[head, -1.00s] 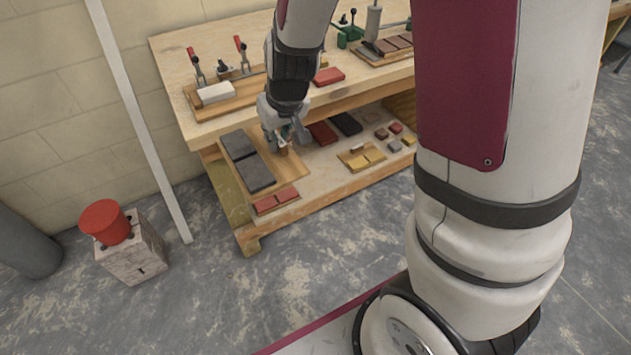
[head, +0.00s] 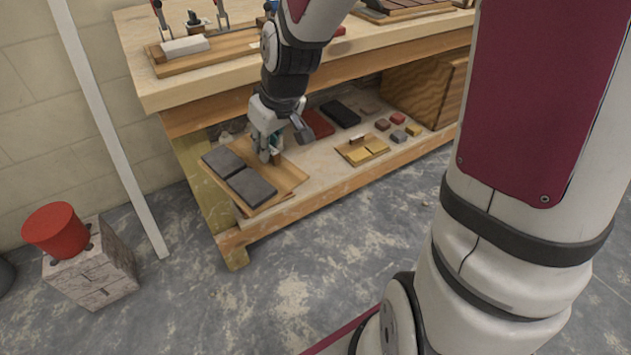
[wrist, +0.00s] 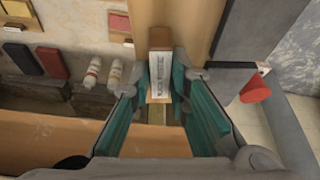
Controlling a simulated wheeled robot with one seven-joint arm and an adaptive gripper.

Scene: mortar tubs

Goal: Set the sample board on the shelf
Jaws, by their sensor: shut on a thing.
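The sample board (head: 284,185) is a light wooden board bearing two dark grey slabs (head: 251,187). It is at the left end of the lower shelf (head: 330,180), over the shelf's front left part. My gripper (head: 270,156) is shut on the board's upright wooden handle. In the wrist view the handle (wrist: 160,40), with a white label, stands between the teal fingers of my gripper (wrist: 163,88). The board (wrist: 198,22) and a dark slab (wrist: 232,45) show to the right. Whether the board touches the shelf I cannot tell.
A smaller board with yellow tiles (head: 376,145), red and black slabs (head: 341,113) and small blocks stand on the shelf to the right. Two bottles (wrist: 92,72) are near my gripper. The bench top (head: 150,95) overhangs. A red bucket (head: 57,230) stands on a block at left.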

